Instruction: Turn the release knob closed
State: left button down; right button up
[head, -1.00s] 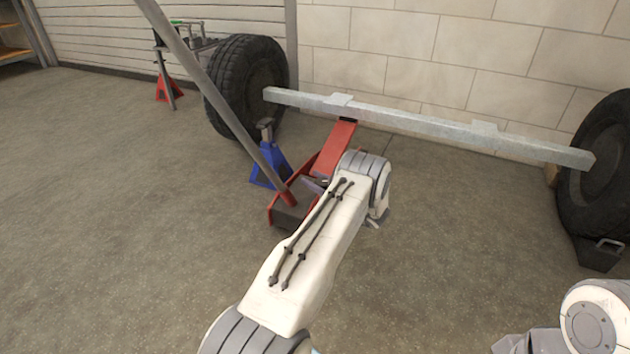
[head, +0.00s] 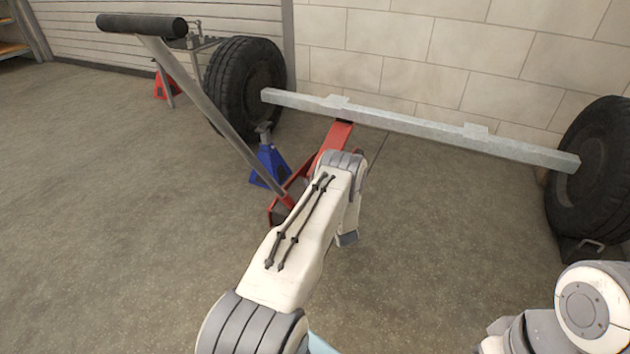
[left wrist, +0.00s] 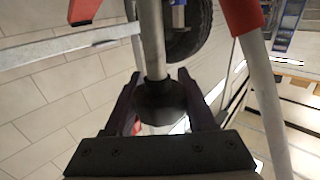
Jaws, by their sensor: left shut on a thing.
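The red floor jack (head: 335,135) stands on the floor with its front end under the grey beam (head: 420,127). Its long grey handle (head: 205,100) leans up and left to a black grip. My left arm reaches down over the jack and hides the left gripper in the head view. In the left wrist view my left gripper (left wrist: 163,98) is shut on a dark round knob, which I take for the release knob (left wrist: 160,103). A grey rod (left wrist: 152,40) rises from that knob. I cannot tell how far the knob is turned. My right gripper is out of view.
A blue jack stand (head: 269,165) stands just left of the jack. Tyres (head: 238,85) stand at the beam's left end and right end (head: 595,175). A red stand (head: 165,85) is farther back. The floor at left is clear.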

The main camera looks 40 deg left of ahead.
pick_arm(q)
jog(key=shift+d+f+m+t, duration=0.1)
jog(key=shift+m+t, duration=0.2)
jog(key=shift+c, duration=1.1)
grip_release()
jog(key=p+v, duration=0.5)
jog(key=v, duration=0.5)
jog(key=shift+d, duration=0.2)
jog(key=shift+r, duration=0.2)
